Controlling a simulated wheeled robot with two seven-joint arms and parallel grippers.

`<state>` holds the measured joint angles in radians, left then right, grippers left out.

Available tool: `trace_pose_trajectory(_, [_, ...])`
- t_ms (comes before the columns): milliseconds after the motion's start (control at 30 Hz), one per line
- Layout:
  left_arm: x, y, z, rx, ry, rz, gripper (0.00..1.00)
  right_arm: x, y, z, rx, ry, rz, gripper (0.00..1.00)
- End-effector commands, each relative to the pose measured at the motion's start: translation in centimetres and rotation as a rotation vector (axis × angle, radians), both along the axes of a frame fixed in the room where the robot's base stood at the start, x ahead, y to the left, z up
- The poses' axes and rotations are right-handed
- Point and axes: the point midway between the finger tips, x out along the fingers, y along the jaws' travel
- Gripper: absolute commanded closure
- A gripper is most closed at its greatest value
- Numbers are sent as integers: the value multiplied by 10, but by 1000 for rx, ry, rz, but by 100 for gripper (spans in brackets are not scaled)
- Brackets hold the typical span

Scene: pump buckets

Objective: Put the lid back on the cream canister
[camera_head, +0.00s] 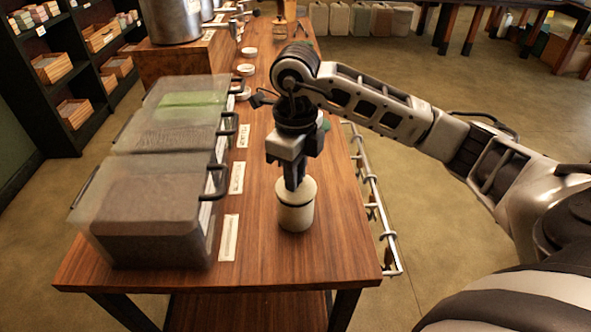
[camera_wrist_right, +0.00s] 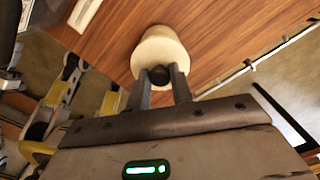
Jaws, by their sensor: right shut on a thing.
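The cream canister (camera_head: 295,214) stands upright on the wooden table near its front right part. Its pale lid (camera_head: 307,189) is at the canister's top, directly under my right gripper (camera_head: 293,184). In the right wrist view the round lid (camera_wrist_right: 158,50) has a dark knob (camera_wrist_right: 159,75), and my right gripper (camera_wrist_right: 160,84) has its two fingers closed on that knob. The lid looks level on the canister's mouth, but I cannot tell if it is fully seated. My left gripper is not in view.
Clear bins (camera_head: 150,215) with black handles stand along the table's left side, with white labels (camera_head: 229,237) beside them. A metal rail (camera_head: 379,215) runs along the right edge. Small white lids (camera_head: 245,69) lie farther back. Bare wood surrounds the canister.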

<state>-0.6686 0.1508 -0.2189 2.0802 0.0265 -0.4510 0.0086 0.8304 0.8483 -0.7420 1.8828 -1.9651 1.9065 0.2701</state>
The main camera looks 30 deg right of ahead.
Motion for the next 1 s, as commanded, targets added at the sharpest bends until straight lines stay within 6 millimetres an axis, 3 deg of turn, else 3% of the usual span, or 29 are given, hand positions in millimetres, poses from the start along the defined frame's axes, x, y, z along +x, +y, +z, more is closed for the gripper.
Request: trace_pose_trajectory(1000, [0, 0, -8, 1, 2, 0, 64, 0, 0, -4, -1, 0, 0, 87])
